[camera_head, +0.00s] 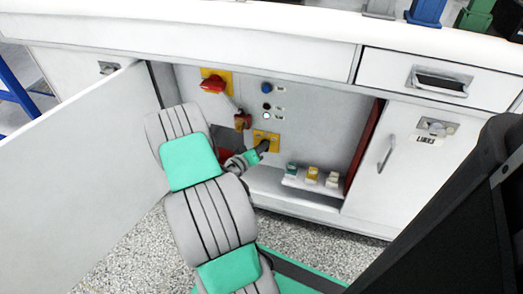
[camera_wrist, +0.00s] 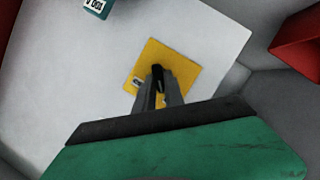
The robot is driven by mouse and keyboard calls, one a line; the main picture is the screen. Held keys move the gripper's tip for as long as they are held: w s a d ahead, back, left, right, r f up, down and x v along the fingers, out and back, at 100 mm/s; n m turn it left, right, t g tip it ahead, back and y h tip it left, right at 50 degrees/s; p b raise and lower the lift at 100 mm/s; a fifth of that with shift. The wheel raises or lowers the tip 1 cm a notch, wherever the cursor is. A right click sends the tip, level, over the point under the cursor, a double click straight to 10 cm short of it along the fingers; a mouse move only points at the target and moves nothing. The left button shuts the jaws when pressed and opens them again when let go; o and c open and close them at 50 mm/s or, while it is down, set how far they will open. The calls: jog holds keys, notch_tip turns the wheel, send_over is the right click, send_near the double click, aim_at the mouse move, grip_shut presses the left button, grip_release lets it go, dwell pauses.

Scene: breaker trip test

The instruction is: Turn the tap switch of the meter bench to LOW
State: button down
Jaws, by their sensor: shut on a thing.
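The tap switch is a small black knob (camera_wrist: 158,73) on a square yellow plate (camera_wrist: 186,67). The plate also shows in the head view (camera_head: 272,135), low on the grey panel (camera_head: 325,105) inside the open cabinet. My gripper (camera_wrist: 158,88) is shut on the knob, with its narrow fingers in front of the plate. In the head view my gripper (camera_head: 262,148) reaches the plate from the lower left and hides part of it. Small markings lie beside the knob, but they are too small to read, so the knob's setting cannot be told.
A red rotary handle (camera_head: 213,83), a red part (camera_head: 242,121) and a blue button (camera_head: 266,87) sit on the panel. Small blocks (camera_head: 312,173) stand on a ledge below right. The open white door (camera_head: 75,170) is to my arm's left.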

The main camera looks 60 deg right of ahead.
jog(key=shift+f+n, duration=0.1)
jog(key=shift+n, duration=0.4)
jog(key=shift+w+g+b, duration=0.1)
jog(key=shift+g+b, duration=0.2)
jog(key=c, duration=1.4)
grip_release()
jog(key=shift+c, duration=0.2)
jog(key=p+v, duration=0.2)
jog(key=v, duration=0.6)
jog(key=shift+f+p, duration=0.15)
jog(key=shift+p, duration=0.15)
